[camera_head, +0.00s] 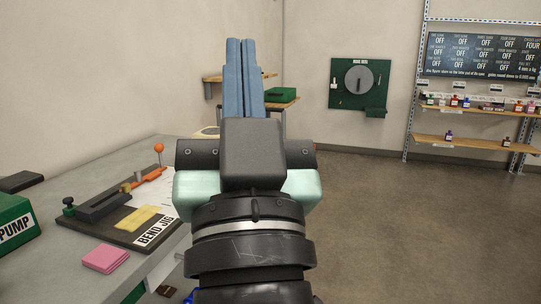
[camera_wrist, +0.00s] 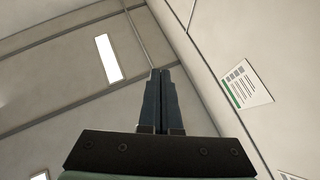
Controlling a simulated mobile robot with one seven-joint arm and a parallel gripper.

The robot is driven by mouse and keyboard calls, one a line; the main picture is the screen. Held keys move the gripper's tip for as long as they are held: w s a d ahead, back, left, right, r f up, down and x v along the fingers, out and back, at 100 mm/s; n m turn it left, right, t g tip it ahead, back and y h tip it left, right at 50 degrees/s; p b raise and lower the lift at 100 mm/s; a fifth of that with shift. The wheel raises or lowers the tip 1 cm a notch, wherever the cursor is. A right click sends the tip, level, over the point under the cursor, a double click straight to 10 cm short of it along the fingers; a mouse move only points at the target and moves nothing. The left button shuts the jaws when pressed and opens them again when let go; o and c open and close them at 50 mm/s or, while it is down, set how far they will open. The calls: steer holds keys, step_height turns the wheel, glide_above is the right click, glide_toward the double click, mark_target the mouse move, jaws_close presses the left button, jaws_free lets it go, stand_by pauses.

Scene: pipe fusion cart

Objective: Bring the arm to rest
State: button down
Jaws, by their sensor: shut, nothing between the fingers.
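My gripper (camera_head: 243,78) stands in the middle of the head view, its long blue-grey fingers pointing up and away from the camera. The fingers lie side by side with only a thin line between them, shut and empty. In the wrist view my gripper (camera_wrist: 160,98) shows the same closed fingers against the ceiling and walls. No object touches it. My wrist hides part of the floor and the bench edge behind it.
A grey bench (camera_head: 120,262) at left carries a bend jig (camera_head: 105,205), a pink pad (camera_head: 105,258) and a green pump box (camera_head: 15,222). A green wall panel (camera_head: 342,98) and shelves of bottles (camera_head: 465,142) stand at the back right. The floor (camera_head: 410,215) at right is clear.

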steer(key=s+d+r+t+h, duration=0.2)
steer(key=s+d+r+h, duration=0.15)
steer(key=s+r, duration=0.2)
step_height(320, 180, up, 22)
steer(key=a+p, duration=0.1)
steer(key=p, duration=2.2)
steer(key=shift+w, duration=0.45)
